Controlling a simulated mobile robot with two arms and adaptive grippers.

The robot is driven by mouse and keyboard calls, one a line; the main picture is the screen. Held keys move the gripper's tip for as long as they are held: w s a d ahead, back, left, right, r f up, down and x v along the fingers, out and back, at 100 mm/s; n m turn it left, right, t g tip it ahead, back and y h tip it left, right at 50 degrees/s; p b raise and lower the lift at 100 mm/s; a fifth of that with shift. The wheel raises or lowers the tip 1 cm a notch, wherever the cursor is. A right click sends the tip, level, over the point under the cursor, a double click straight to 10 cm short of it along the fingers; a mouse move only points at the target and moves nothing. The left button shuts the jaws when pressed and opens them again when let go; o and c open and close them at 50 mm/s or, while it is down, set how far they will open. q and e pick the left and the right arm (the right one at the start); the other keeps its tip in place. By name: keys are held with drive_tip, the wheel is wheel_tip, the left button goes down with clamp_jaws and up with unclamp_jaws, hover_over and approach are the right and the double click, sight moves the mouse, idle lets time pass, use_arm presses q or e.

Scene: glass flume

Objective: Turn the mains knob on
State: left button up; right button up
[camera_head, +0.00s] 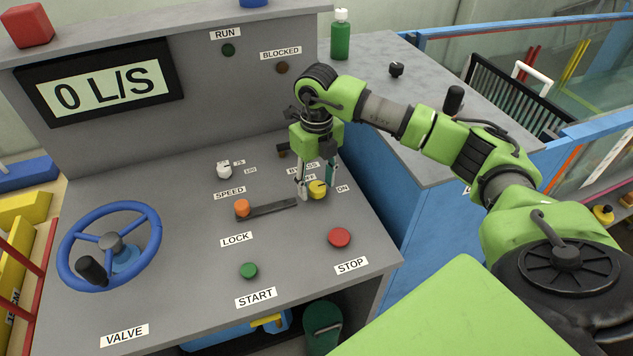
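My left gripper is not in view.
An orange-knobbed lever (242,208), a white speed knob (224,171), a red stop button (339,237) and a green start button (248,271) are close by. A blue valve wheel (75,232) stands at left. The display (100,92) reads 0 L/S; both lamps look dark.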

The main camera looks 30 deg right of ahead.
sight(316, 185)
drive_tip(key=shift+r, duration=0.15)
wheel_tip(316, 185, up, 12)
idle(0.5)
idle(0.4)
